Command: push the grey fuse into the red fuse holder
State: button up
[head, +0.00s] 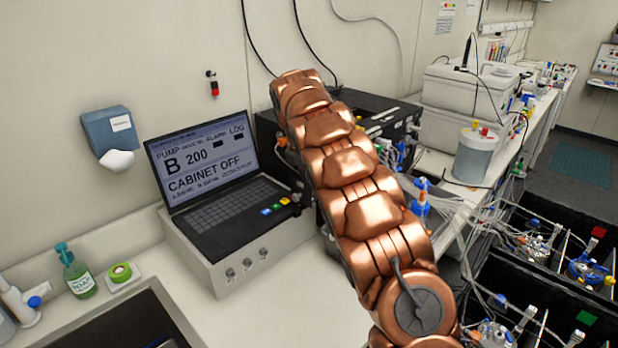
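I cannot make out a grey fuse or a red fuse holder for certain. A small black and red fitting (212,84) is fixed to the wall above the laptop, too small to identify. My copper-coloured arm reaches from the lower right up across the middle of the head view, in front of a black cabinet (375,104). My gripper does not show; the arm hides much of the cabinet's front.
A laptop (220,205) reading "CABINET OFF" sits on a white console (240,263) left of my arm. Tubed vessels (588,270) crowd the right.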

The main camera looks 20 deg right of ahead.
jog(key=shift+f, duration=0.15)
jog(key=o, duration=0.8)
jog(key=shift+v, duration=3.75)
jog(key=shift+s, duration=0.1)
